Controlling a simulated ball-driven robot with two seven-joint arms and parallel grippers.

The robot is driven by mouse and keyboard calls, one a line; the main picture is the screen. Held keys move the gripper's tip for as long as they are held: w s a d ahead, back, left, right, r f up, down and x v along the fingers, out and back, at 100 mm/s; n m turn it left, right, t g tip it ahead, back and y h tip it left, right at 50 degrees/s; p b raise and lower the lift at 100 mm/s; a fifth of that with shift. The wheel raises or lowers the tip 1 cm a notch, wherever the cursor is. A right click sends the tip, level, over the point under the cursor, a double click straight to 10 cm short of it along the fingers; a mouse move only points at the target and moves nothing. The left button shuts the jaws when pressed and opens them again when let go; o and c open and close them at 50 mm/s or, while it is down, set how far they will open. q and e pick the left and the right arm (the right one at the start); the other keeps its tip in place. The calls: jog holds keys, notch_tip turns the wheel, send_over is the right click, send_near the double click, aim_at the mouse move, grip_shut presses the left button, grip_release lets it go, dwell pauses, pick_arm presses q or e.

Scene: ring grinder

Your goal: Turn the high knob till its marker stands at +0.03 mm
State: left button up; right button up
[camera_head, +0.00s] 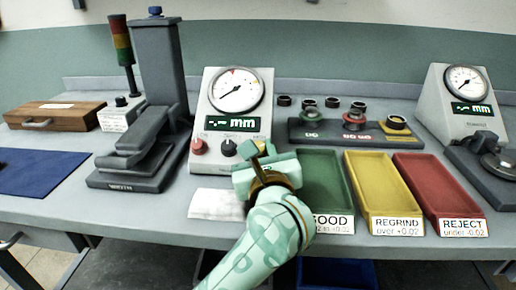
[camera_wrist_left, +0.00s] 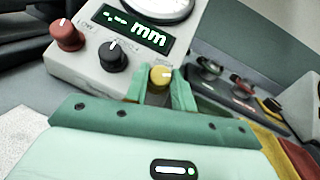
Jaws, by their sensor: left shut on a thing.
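The gauge box (camera_head: 203,118) stands at the table's middle with a round white dial (camera_head: 237,90) and a green display (camera_head: 230,123) showing dashes and "mm". Small coloured markers sit at the dial's upper rim; their exact values are too small to read. Along the box's lower front are a red knob (camera_wrist_left: 67,35), a black knob (camera_wrist_left: 113,56) and a yellow knob (camera_wrist_left: 160,76), the rightmost, taken as the high knob. My left gripper (camera_wrist_left: 161,88) is shut on the yellow knob, one finger on each side. In the head view my left gripper (camera_head: 262,155) covers most of it.
Green (camera_head: 337,205), yellow (camera_head: 403,216) and red (camera_head: 462,218) trays stand to the right. Behind them is a dark stand (camera_head: 345,137) with rings. A tall dark press (camera_head: 160,75) stands left, and a second gauge (camera_head: 447,98) far right. A white cloth (camera_head: 212,205) lies in front.

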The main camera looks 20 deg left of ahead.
pick_arm(q)
jog(key=n+g+y, duration=0.1)
jog(key=n, duration=0.2)
jog(key=shift+d+g+y, duration=0.2)
jog(key=shift+g+y, duration=0.2)
jog(key=shift+w+n+g+y, duration=0.15)
jog(key=shift+n+g+y, duration=0.5)
jog(key=shift+n, duration=0.35)
pick_arm(e)
jog(key=shift+s+a, duration=0.25)
jog(key=shift+a, duration=0.05)
jog(key=shift+d, duration=0.4)
pick_arm(q)
jog(key=o, duration=1)
pick_arm(e)
jog(key=shift+a, duration=0.1)
jog(key=shift+a, duration=0.1)
